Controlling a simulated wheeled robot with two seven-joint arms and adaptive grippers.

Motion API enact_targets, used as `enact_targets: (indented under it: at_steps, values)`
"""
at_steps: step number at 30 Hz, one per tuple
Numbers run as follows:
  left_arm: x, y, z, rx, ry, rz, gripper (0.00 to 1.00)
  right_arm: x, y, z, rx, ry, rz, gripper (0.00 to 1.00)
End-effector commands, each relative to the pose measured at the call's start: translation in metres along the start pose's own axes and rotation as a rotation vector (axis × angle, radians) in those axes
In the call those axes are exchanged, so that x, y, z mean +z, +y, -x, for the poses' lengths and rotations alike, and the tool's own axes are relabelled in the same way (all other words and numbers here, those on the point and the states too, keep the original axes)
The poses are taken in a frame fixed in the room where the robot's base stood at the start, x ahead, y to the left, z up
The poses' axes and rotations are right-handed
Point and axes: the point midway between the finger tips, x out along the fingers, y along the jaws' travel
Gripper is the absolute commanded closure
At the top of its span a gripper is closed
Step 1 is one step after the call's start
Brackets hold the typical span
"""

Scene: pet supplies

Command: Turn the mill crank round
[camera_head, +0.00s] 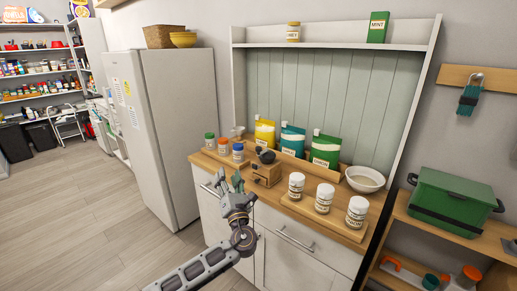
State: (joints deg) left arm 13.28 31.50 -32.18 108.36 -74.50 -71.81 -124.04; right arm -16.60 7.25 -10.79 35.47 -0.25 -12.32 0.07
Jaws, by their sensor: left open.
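The mill (265,175) is a small wooden box on the counter, with a dark top piece (266,156) that looks like its hopper and crank. The crank's handle is too small to make out clearly. My left gripper (230,180) is open and empty, its fingers pointing up, in front of the counter edge and left of the mill. It appears apart from the mill. My right gripper is out of view.
Several small jars (223,147) stand behind and left of the mill. White canisters (323,198) stand to its right on a wooden board. Pouches (293,139) stand behind, with a white bowl (366,180) at right. A white fridge (150,130) is at left.

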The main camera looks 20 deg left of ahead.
Motion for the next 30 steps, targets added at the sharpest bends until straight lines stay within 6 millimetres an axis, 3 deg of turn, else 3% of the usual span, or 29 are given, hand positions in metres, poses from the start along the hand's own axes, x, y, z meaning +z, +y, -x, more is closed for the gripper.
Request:
enact_targets:
  at_steps: [14,30]
  values:
    - [0.03,-0.042,0.037,-0.049,0.114,0.17,0.53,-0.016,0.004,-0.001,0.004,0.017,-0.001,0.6]
    - [0.087,-0.086,0.083,-0.114,0.269,0.398,0.53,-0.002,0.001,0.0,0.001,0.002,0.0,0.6]
